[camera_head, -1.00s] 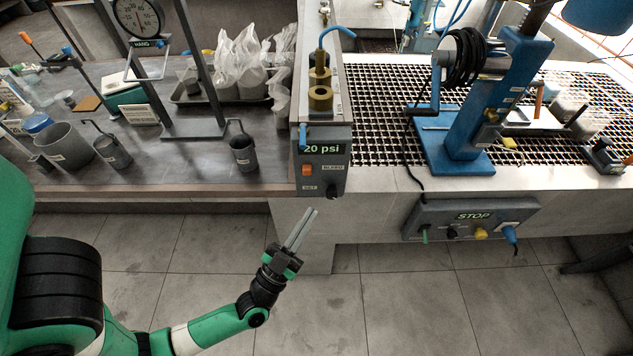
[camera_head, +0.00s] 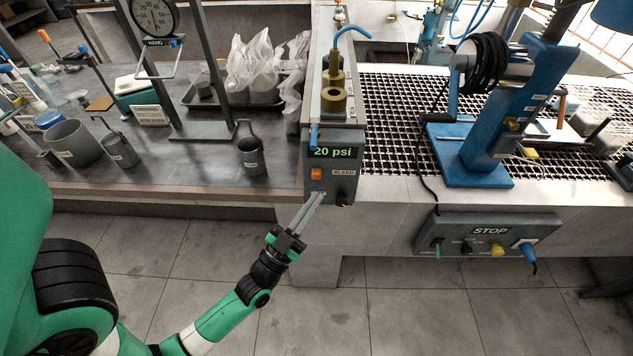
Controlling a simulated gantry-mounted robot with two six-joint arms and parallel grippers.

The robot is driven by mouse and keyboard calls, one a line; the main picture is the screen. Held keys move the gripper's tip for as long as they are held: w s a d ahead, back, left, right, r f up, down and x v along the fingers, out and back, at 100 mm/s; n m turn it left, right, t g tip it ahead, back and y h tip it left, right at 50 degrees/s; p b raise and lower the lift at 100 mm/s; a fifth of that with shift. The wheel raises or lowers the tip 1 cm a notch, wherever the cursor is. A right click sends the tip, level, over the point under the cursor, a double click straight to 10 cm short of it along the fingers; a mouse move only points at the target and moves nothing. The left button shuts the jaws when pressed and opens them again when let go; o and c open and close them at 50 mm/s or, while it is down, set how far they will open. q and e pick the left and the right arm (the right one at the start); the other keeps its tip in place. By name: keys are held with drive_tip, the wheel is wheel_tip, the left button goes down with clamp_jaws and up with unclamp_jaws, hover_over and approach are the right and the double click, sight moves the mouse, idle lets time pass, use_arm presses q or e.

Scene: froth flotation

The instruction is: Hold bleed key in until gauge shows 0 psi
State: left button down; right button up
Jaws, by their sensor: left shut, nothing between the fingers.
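The pressure gauge (camera_head: 335,153) is a lit display reading 20 psi on the grey box at the front of the bench divider. Below it an orange-red key (camera_head: 317,174) sits beside a label reading BLEED. A dark knob (camera_head: 341,196) is on the lower right of the box. My left gripper (camera_head: 317,197) is shut and empty. Its fingertips are just below the orange key, in front of the lower panel. Whether they touch the panel cannot be told. My right gripper is out of view.
Brass fittings (camera_head: 333,98) and a blue hose stand above the box. A dark handled cup (camera_head: 250,155) stands on the left bench. At right a blue stand (camera_head: 470,155) rests on the grating, above a STOP panel (camera_head: 488,234). Open floor lies below.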

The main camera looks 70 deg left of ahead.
sight(321, 176)
use_arm(q)
drive_tip(key=a, duration=0.1)
drive_tip(key=w+a+b, duration=0.1)
drive_tip(key=shift+a, duration=0.35)
idle(1.8)
drive_tip(key=shift+w+a, duration=0.2)
drive_tip(key=shift+a, duration=0.2)
drive_tip(key=shift+w+a, duration=0.15)
drive_tip(key=shift+a, duration=0.35)
idle(0.6)
idle(1.9)
drive_tip(key=shift+s+d+b, duration=0.3)
drive_tip(key=shift+d+b, duration=0.2)
drive_tip(key=shift+d, duration=0.4)
